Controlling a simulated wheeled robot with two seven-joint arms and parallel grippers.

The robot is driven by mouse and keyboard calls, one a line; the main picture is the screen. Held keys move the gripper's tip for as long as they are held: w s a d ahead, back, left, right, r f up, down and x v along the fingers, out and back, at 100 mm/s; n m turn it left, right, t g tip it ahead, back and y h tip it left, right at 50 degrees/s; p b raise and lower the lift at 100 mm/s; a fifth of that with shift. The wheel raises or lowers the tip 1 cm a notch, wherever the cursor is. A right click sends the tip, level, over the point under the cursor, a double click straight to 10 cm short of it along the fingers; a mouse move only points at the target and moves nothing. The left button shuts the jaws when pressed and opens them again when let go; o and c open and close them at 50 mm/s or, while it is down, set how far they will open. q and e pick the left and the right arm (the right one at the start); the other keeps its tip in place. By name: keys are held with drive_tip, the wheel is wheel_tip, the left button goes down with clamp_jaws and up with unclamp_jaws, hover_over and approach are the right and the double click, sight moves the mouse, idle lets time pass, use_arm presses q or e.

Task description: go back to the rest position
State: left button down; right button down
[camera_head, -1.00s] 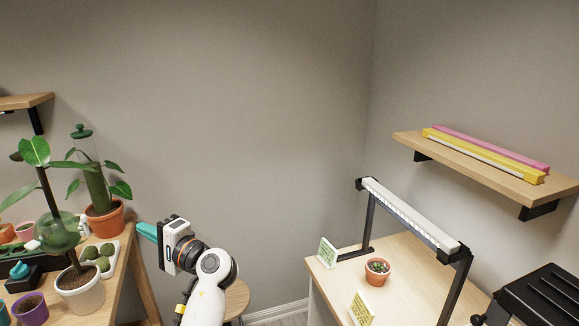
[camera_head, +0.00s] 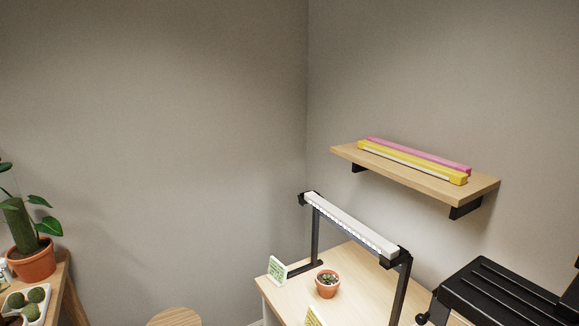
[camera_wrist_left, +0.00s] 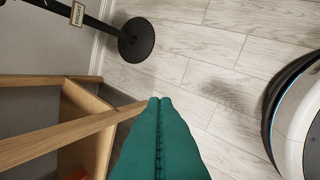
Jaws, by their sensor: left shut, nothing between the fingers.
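My left gripper (camera_wrist_left: 160,101) shows in the left wrist view, its two teal fingers pressed together with nothing between them. It points down over a pale plank floor (camera_wrist_left: 210,75), beside the legs of a wooden piece of furniture (camera_wrist_left: 95,132). The left arm and gripper are out of the head view. My right gripper is in neither view.
In the head view, a desk (camera_head: 348,262) holds a grow lamp (camera_head: 350,222) and a small potted succulent (camera_head: 327,284). A wall shelf (camera_head: 395,176) bears yellow and pink bars. A stool (camera_head: 174,317) stands lower left. A round black stand base (camera_wrist_left: 136,40) rests on the floor.

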use_arm(q)
drive_tip(key=s+d+f+n+g+h, duration=0.1)
drive_tip(key=s+f, duration=0.4)
drive_tip(key=s, duration=0.9)
drive_tip(key=s+d+f+n+g+h, duration=0.1)
drive_tip(key=s+f+n, duration=0.4)
drive_tip(key=s, duration=1)
drive_tip(key=shift+d+f+g+h, duration=0.2)
drive_tip(key=shift+d+g+h, duration=0.3)
drive_tip(key=shift+g, duration=0.4)
drive_tip(key=shift+s, duration=0.1)
